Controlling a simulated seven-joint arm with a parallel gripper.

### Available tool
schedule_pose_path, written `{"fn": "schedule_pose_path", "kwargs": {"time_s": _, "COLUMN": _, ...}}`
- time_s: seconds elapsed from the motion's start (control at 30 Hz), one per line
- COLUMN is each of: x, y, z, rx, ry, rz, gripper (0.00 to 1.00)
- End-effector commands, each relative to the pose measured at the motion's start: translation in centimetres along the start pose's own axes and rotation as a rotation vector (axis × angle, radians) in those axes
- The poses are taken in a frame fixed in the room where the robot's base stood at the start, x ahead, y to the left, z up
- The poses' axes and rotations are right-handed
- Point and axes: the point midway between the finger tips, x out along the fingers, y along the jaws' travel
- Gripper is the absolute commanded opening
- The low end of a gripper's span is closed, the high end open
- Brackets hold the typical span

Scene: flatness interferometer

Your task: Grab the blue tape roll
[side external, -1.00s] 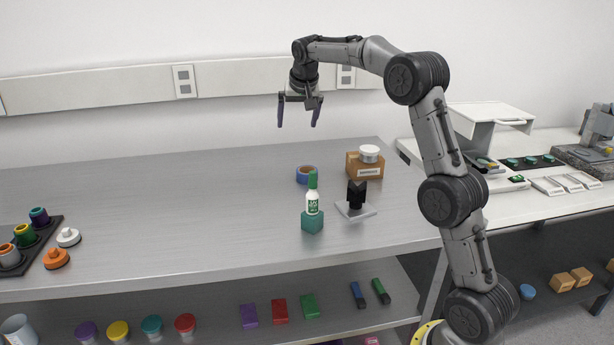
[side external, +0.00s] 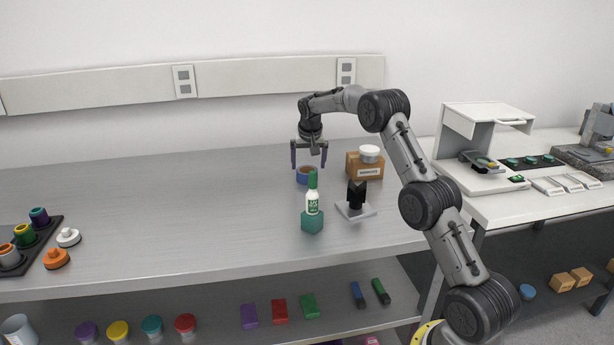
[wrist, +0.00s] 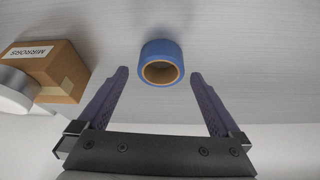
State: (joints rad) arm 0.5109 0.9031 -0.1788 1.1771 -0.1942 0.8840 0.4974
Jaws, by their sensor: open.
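The blue tape roll (side external: 306,176) lies on the metal bench, behind the green-capped bottle in the side external view. In the wrist view the tape roll (wrist: 162,63) shows its blue outside and brown core, just beyond and between my two fingertips. My gripper (side external: 309,166) points down above the roll; it is open and empty. In the wrist view my gripper (wrist: 159,75) has its purple fingers spread wide, one on each side of the roll. The fingers look clear of the roll; the exact height gap is hard to tell.
A cardboard box (side external: 364,166) labelled MIRRORS in the wrist view (wrist: 52,68) stands right of the roll, with a white round piece (side external: 370,153) on top. A black stand (side external: 356,198) is nearby.

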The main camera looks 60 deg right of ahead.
Motion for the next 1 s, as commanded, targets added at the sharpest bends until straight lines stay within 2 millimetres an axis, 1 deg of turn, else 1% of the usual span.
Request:
{"fn": "schedule_pose_path", "kwargs": {"time_s": 0.3, "x": 4.1, "y": -0.2, "z": -0.2, "rx": -0.001, "ry": -0.003, "rz": 0.002, "gripper": 1.00}}
{"fn": "schedule_pose_path", "kwargs": {"time_s": 0.4, "x": 4.9, "y": -0.2, "z": -0.3, "rx": -0.001, "ry": -0.001, "rz": 0.000, "gripper": 1.00}}
{"fn": "schedule_pose_path", "kwargs": {"time_s": 0.67, "x": 5.1, "y": -0.2, "z": -0.3, "rx": -0.001, "ry": 0.000, "rz": 0.000, "gripper": 1.00}}
{"fn": "schedule_pose_path", "kwargs": {"time_s": 0.7, "x": 5.1, "y": -0.2, "z": -0.3, "rx": -0.001, "ry": 0.000, "rz": 0.000, "gripper": 0.96}}
{"fn": "schedule_pose_path", "kwargs": {"time_s": 0.77, "x": 5.1, "y": -0.2, "z": -0.3, "rx": -0.001, "ry": 0.000, "rz": 0.000, "gripper": 0.86}}
{"fn": "schedule_pose_path", "kwargs": {"time_s": 0.9, "x": 5.1, "y": -0.2, "z": -0.3, "rx": -0.001, "ry": -0.001, "rz": 0.000, "gripper": 0.60}}
{"fn": "schedule_pose_path", "kwargs": {"time_s": 0.97, "x": 5.1, "y": -0.2, "z": -0.3, "rx": -0.001, "ry": -0.001, "rz": 0.000, "gripper": 0.50}}
{"fn": "schedule_pose_path", "kwargs": {"time_s": 1.0, "x": 5.1, "y": -0.2, "z": -0.3, "rx": -0.001, "ry": -0.001, "rz": 0.000, "gripper": 0.42}}
